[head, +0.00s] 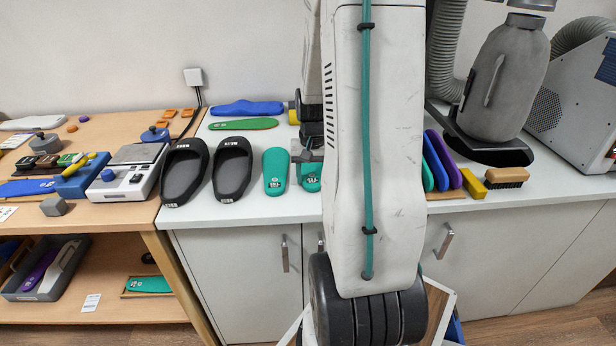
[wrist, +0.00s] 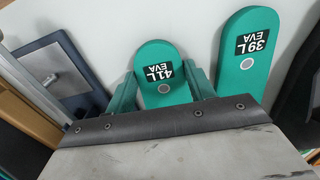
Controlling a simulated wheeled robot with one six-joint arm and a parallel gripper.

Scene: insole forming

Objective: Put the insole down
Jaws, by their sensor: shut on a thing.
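A teal insole with a black "41L EVA" label (wrist: 157,55) is between the two fingers of my gripper (wrist: 162,84) in the wrist view. The fingers are shut on its sides. In the head view my gripper (head: 308,157) is over the white counter, and part of the held insole (head: 311,184) shows beside my arm. The insole looks flat at the counter top; I cannot tell whether it touches. A second teal insole, labelled "39L EVA" (wrist: 248,62), lies apart beside it; it also shows in the head view (head: 275,172).
Two black slipper-like moulds (head: 233,170) stand left of the insoles. Blue (head: 246,107) and green (head: 243,124) insoles lie behind. Upright coloured insoles (head: 443,162), a yellow block (head: 472,184) and a brush (head: 506,178) are right of my arm. My arm hides the counter's middle.

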